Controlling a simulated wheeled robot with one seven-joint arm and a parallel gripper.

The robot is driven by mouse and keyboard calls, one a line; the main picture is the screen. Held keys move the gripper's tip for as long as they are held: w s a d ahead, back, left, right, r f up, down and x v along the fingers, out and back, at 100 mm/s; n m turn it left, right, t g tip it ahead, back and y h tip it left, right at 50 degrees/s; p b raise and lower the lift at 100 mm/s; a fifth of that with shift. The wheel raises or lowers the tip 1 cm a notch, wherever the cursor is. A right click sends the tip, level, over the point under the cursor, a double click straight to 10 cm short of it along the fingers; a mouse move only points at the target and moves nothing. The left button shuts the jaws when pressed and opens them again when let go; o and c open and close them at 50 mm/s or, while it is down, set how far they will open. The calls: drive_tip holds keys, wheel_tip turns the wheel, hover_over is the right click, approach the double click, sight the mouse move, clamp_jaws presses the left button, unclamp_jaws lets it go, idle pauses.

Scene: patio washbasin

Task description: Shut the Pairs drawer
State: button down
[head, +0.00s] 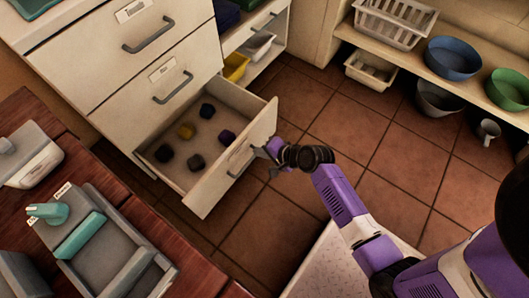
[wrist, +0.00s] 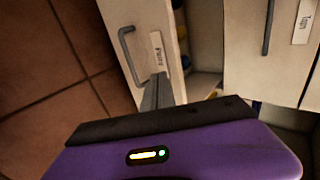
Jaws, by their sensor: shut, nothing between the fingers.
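The Pairs drawer (head: 213,193) is the lowest drawer of the white cabinet and stands pulled well out. Several small rolled bundles, dark, grey and yellow, lie spread inside it. In the wrist view its front (wrist: 141,18) shows a grey bar handle (wrist: 126,56) and a small label (wrist: 157,52) with blurred writing. My gripper (head: 262,153) is shut and empty at the outer face of the drawer front, near the handle. In the wrist view its closed fingers (wrist: 155,93) point at the front just below the label. I cannot tell whether they touch it.
Two closed drawers (head: 123,67) are above. An open shelf with a yellow bin (head: 235,66) and a white bin (head: 257,45) is beside the cabinet. A wooden counter with a grey tray (head: 105,262) is at lower left. The tiled floor (head: 330,120) is clear before the drawer.

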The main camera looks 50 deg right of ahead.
sight(238, 144)
drive_tip(key=shift+w+a+f+b, duration=0.1)
drive_tip(key=shift+w+f+b, duration=0.35)
drive_tip(key=shift+w, duration=0.8)
drive_tip(key=shift+w+f+b, duration=0.35)
drive_tip(key=shift+w+f, duration=0.25)
drive_tip(key=shift+w, duration=0.6)
drive_tip(key=shift+w+a+f+b, duration=0.1)
drive_tip(key=shift+w+f+b, duration=0.35)
drive_tip(key=shift+w, duration=0.8)
drive_tip(key=shift+d, duration=0.1)
drive_tip(key=shift+w, duration=0.4)
drive_tip(key=w+b, duration=0.7)
drive_tip(key=w, duration=1.7)
drive_tip(key=shift+a, duration=0.45)
drive_tip(key=shift+s, duration=0.15)
